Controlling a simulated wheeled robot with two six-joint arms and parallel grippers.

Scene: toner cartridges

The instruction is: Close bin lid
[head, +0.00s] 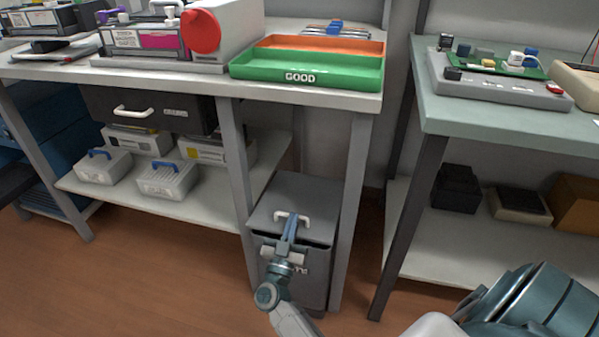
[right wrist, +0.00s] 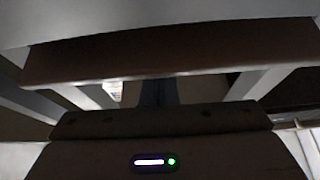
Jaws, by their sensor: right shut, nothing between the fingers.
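The dark grey bin (head: 315,285) stands on the floor under the end of the workbench. Its grey lid (head: 312,195) lies over the top, with a white handle (head: 281,215) near the front edge. A dark slit shows below the lid's front edge, so the lid looks slightly raised. My right gripper (head: 291,226) is shut and empty, in front of the bin, with its blue fingertips at the handle. I cannot tell whether they touch it. The right wrist view is dark and does not clearly show the fingertips. My left gripper is not in view.
Bench legs (head: 351,215) stand close on both sides of the bin. The bench top above holds a green tray (head: 305,86) marked GOOD. A lower shelf (head: 215,200) with white boxes is to the left. A second bench (head: 500,115) stands right, with open floor in front.

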